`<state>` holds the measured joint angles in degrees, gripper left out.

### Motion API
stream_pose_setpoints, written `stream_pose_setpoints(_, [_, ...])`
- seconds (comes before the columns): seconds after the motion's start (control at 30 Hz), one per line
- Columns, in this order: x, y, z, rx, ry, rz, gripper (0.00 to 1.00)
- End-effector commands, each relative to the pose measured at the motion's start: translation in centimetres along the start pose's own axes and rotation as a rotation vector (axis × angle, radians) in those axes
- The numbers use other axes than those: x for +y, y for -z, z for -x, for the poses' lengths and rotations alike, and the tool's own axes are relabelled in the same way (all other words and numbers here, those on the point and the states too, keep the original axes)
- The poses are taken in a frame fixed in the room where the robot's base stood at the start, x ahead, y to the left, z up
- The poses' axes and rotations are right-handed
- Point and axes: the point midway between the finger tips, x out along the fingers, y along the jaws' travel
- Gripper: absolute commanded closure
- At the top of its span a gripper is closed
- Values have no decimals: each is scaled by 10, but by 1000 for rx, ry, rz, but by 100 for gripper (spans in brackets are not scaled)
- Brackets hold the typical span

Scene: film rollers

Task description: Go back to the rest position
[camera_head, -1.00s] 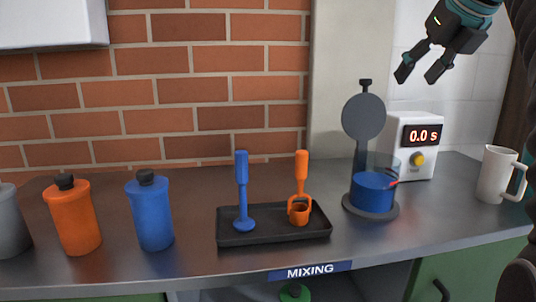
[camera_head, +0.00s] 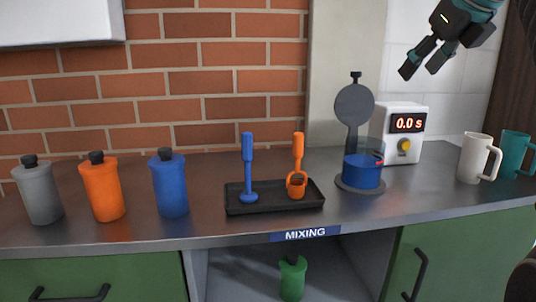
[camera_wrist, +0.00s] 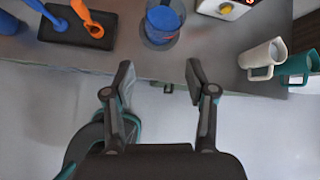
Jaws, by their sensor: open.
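My gripper (camera_head: 421,60) hangs at the upper right of the head view, high above the counter, its two fingers apart and nothing between them. In the wrist view my gripper (camera_wrist: 160,80) is also open and empty, with its fingers over the pale floor just in front of the counter edge. The counter (camera_head: 110,235) carries several bottles, a black tray and a dark stand with a blue-filled clear container. My gripper touches none of them.
Grey (camera_head: 40,195), orange (camera_head: 102,190) and blue (camera_head: 170,190) bottles stand at left. The tray (camera_head: 275,207) holds a blue and an orange tool. The timer (camera_head: 398,150) reads 0.0 s. White (camera_head: 473,160) and teal (camera_head: 513,155) mugs stand at right. A green bottle (camera_head: 292,278) sits below.

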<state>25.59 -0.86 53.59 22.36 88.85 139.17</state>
Motion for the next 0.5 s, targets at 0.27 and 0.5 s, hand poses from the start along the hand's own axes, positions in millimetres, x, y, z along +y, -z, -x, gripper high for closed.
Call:
stream_pose_setpoints(0.27, [-14,3,-13,3,36,284,44])
stream_pose_setpoints(0.5, [-30,34,-59,77,36,701,44])
